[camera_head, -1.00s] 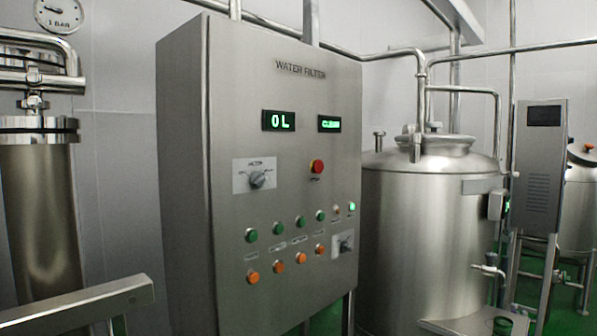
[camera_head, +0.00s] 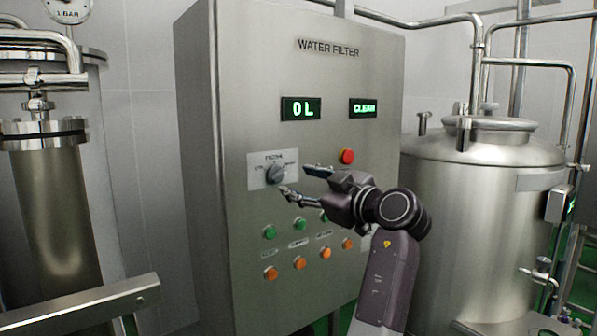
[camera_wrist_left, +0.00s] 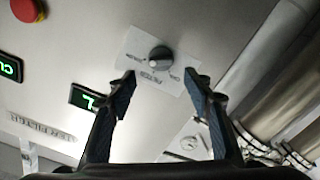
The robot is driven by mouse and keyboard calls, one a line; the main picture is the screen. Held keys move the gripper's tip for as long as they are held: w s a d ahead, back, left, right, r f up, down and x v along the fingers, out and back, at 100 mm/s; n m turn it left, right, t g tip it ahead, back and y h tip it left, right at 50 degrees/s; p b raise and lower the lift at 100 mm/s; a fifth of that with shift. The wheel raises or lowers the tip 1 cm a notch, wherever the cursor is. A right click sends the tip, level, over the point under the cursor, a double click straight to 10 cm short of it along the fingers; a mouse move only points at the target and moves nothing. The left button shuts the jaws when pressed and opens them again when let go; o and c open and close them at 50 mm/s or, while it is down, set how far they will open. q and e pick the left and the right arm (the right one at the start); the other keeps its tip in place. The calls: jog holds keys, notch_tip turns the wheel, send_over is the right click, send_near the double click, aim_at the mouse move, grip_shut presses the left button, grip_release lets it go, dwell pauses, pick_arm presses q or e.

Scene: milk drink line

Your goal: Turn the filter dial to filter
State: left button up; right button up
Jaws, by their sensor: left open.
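The filter dial (camera_head: 275,174) is a dark round knob on a pale plate (camera_head: 257,182) on the front of the steel water filter cabinet. It also shows in the left wrist view (camera_wrist_left: 160,57), with a small white mark on its face. The small lettering around it is hard to read, so I cannot tell its setting. My left gripper (camera_head: 294,179) is open and empty in front of the plate, its fingertips close to the dial. In the left wrist view the open fingers (camera_wrist_left: 160,75) point toward the dial, one on either side and apart from it. My right gripper is not in view.
A red button (camera_head: 346,156) sits right of the dial. Green buttons (camera_head: 270,232) and orange buttons (camera_head: 271,272) lie below, partly hidden by my arm. A display (camera_head: 301,108) reads 0 L above. A steel tank (camera_head: 485,230) stands at the right.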

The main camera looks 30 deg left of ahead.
aim_at(280, 176)
pick_arm(q)
jog(key=p+x, duration=0.3)
jog(key=x, duration=0.3)
jog(key=shift+a, duration=0.3)
jog(key=shift+w+a+f, duration=0.1)
jog(key=shift+w+a, duration=0.05)
jog(key=shift+a, duration=0.1)
jog(key=shift+c, duration=0.6)
jog(key=c, duration=1)
jog(key=shift+c, duration=0.2)
